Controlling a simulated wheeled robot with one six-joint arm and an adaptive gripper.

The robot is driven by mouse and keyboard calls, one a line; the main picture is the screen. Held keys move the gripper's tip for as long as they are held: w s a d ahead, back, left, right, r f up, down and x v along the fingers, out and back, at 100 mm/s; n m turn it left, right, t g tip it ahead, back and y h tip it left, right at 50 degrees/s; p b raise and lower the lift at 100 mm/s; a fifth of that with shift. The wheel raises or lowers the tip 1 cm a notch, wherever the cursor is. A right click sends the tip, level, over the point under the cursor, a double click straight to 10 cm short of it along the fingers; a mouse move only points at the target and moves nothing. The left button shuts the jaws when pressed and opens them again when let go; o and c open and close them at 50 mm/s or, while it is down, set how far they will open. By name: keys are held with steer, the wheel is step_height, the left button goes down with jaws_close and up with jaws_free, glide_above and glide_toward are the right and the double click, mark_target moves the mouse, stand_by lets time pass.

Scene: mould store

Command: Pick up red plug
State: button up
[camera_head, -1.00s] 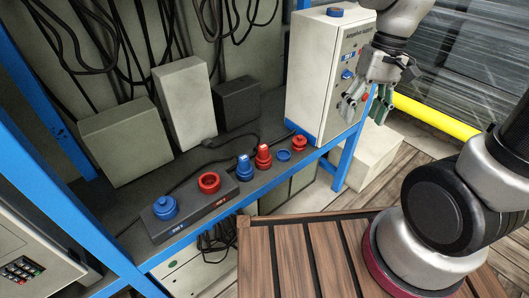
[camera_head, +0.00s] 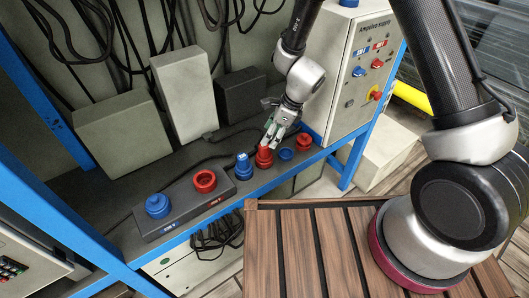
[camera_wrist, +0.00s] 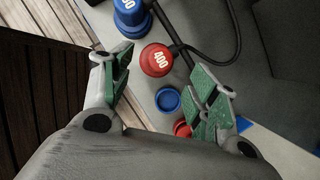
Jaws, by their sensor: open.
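The red plug (camera_head: 264,158) stands upright on the shelf, beside the blue plug (camera_head: 243,167). In the wrist view its round top (camera_wrist: 157,60), marked 400, lies just beyond my fingertips, roughly centred between them. My gripper (camera_head: 272,136) is open and empty, over the red plug. The wrist view shows its green-padded fingers (camera_wrist: 164,85) spread apart. Whether a finger touches the plug is unclear. The plug's lower part is partly hidden in the wrist view.
A blue ring (camera_head: 286,154) and a red socket (camera_head: 304,141) sit to the right. A dark block (camera_head: 186,206) at left bears a blue part and a red ring. Black cables lie behind. A white supply cabinet (camera_head: 350,75) stands at right.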

mark_target(263, 152)
steer(key=x, duration=0.7)
steer(key=shift+f, duration=0.15)
steer(key=c, duration=1.2)
